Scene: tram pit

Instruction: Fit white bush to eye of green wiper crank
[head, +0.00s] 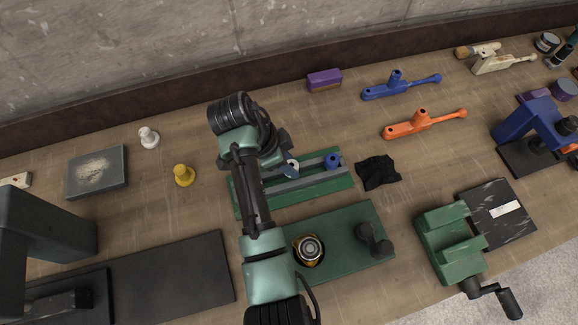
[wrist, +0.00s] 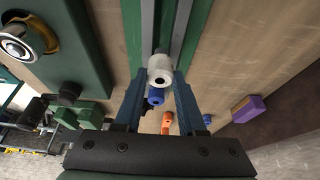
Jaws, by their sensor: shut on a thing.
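My gripper (wrist: 159,78) is shut on a white hollow cylinder, which I take for the white bush (wrist: 160,66). Its dark bore faces the wrist camera. It is over a long green channel with grey rails (head: 320,184); I cannot tell whether they touch. In the head view my wrist hides much of the hold, with only a pale piece showing by the fingers. A blue bush-like piece (head: 332,160) stands at the channel's right end; it also shows behind the white bush in the wrist view (wrist: 155,97). I cannot pick out a green wiper crank or its eye.
A white flanged piece (head: 148,138) and a yellow one (head: 184,175) stand at the left. Blue (head: 400,88) and orange (head: 424,123) cranks lie at the back. A green plate (head: 345,225) bears a brass-ringed part.

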